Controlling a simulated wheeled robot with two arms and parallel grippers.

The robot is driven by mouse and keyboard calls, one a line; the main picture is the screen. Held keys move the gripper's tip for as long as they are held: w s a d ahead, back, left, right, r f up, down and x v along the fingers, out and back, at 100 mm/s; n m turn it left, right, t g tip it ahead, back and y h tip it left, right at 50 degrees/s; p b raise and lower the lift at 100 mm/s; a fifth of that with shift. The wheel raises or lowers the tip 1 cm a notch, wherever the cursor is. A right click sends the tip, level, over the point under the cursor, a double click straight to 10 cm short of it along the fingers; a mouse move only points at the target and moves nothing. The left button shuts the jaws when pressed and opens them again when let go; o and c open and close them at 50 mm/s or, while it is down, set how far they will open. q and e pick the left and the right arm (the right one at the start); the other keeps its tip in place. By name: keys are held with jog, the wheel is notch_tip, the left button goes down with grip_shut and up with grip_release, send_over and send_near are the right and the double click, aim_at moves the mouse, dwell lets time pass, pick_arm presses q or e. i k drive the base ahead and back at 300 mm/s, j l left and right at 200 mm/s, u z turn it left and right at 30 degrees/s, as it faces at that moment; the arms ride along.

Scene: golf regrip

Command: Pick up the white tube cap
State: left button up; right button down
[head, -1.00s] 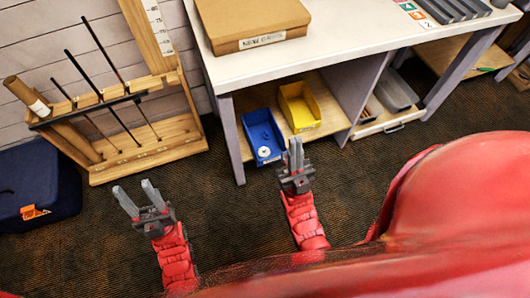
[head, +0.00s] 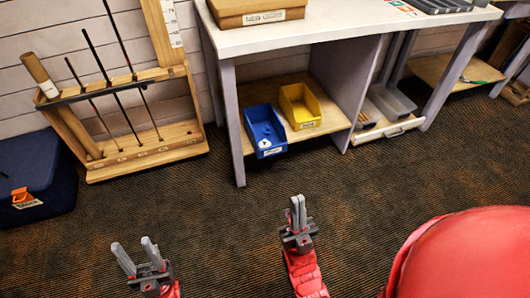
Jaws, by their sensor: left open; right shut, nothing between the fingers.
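A small white round piece (head: 264,143), which looks like the tube cap, lies in the blue bin (head: 270,151) on the bench's lower shelf. It is too small to make out fully. A brown cardboard tube (head: 34,68) with a white band leans in the wooden rack at the left. My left gripper (head: 136,258) is open and empty, low in the picture over the floor. My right gripper (head: 297,212) is shut and empty, in front of the bench and below the blue bin in the picture. Neither gripper touches anything.
A yellow bin (head: 300,107) stands beside the blue one. The white bench top (head: 340,30) overhangs both bins, with a grey leg (head: 234,140) left of them. The wooden rack (head: 150,150) holds several clubs; a dark blue box (head: 35,175) stands left. The carpet between is clear.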

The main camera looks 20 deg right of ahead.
aim_at(264, 144)
jog(key=i+l, duration=0.65)
jog(key=l, duration=0.25)
jog(key=i+l, duration=0.3)
jog(key=i, duration=0.2)
jog(key=i+l, duration=0.3)
jog(key=i, duration=0.15)
jog(key=j+u, duration=0.05)
